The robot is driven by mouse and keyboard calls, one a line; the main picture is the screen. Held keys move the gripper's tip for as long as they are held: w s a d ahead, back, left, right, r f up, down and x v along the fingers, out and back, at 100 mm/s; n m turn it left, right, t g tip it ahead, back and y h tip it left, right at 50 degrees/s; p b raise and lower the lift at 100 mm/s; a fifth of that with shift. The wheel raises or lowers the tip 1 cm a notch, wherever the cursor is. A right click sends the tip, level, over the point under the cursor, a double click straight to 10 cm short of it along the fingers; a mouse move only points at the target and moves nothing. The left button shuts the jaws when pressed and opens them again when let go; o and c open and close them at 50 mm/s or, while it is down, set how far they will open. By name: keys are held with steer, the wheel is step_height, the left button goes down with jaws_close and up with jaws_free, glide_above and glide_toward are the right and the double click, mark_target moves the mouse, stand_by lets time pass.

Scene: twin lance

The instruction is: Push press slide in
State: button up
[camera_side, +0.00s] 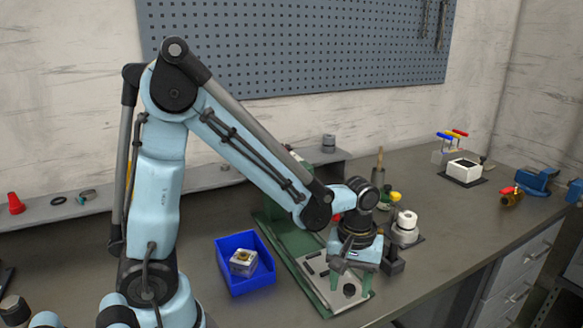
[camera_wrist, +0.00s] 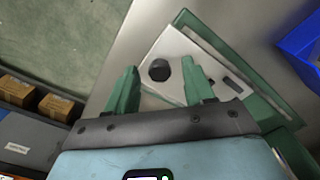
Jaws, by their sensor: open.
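A pale metal plate, which looks like the press slide (camera_side: 322,283), lies at the front end of a long green press base (camera_side: 275,226) in the side view. In the wrist view, the plate (camera_wrist: 184,47) has a round black spot and darker slots. My gripper (camera_side: 351,283) points down over the plate's front part. Its two green fingers are apart with nothing between them. In the wrist view, the fingertips (camera_wrist: 160,69) sit on either side of the black spot. I cannot tell whether they touch the plate. My arm hides part of the press behind.
A blue bin (camera_side: 236,284) holding a pale block with a yellowish centre (camera_side: 243,262) stands left of the press. A white-topped fixture (camera_side: 405,225) stands close to the gripper's right.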

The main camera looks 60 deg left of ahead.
jaws_close()
stand_by(0.3)
steer(key=shift+a, duration=0.1)
glide_toward(315, 258)
step_height(315, 258, down, 5)
steer(key=shift+a+f, duration=0.1)
steer(key=shift+f, duration=0.05)
jaws_free()
